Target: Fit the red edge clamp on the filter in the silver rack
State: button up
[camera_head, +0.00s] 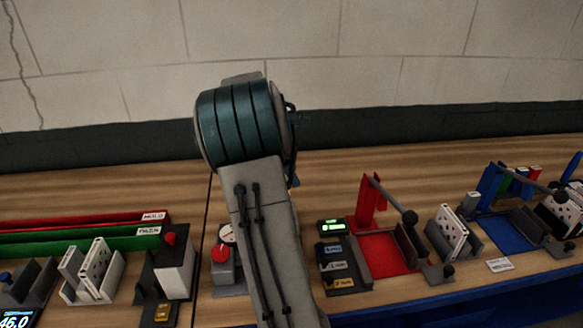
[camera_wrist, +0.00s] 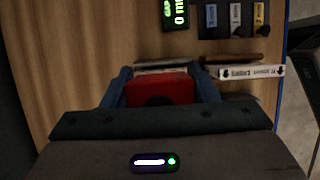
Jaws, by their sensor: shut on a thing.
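In the wrist view my gripper (camera_wrist: 165,82) is shut on the red edge clamp (camera_wrist: 160,92), which sits between its two blue-grey fingers. A pale and dark flat edge lies just beyond the clamp; I cannot tell whether they touch. A thin white labelled bar (camera_wrist: 250,72) with black arrows lies right of the fingers. In the head view my arm hides the gripper and clamp. White perforated panels stand in grey holders at the left (camera_head: 97,268) and right (camera_head: 453,230); I cannot tell which holder is the silver rack.
A red press (camera_head: 368,205) with a lever and a blue press (camera_head: 488,190) stand on the right. Red and green trays (camera_head: 80,240) lie at the left. Labelled buttons (camera_wrist: 236,15) show in the wrist view.

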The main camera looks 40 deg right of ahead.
jog(key=shift+f+b, duration=1.2)
jog(key=shift+f, duration=1.4)
jog(key=shift+f+b, duration=0.4)
jog(key=shift+f, duration=1.1)
jog(key=o, duration=1.1)
jog(key=p+v, duration=1)
jog(key=v, duration=0.3)
jog(key=shift+r+p, duration=0.35)
jog(key=shift+r, duration=0.05)
jog(key=shift+r, duration=3.5)
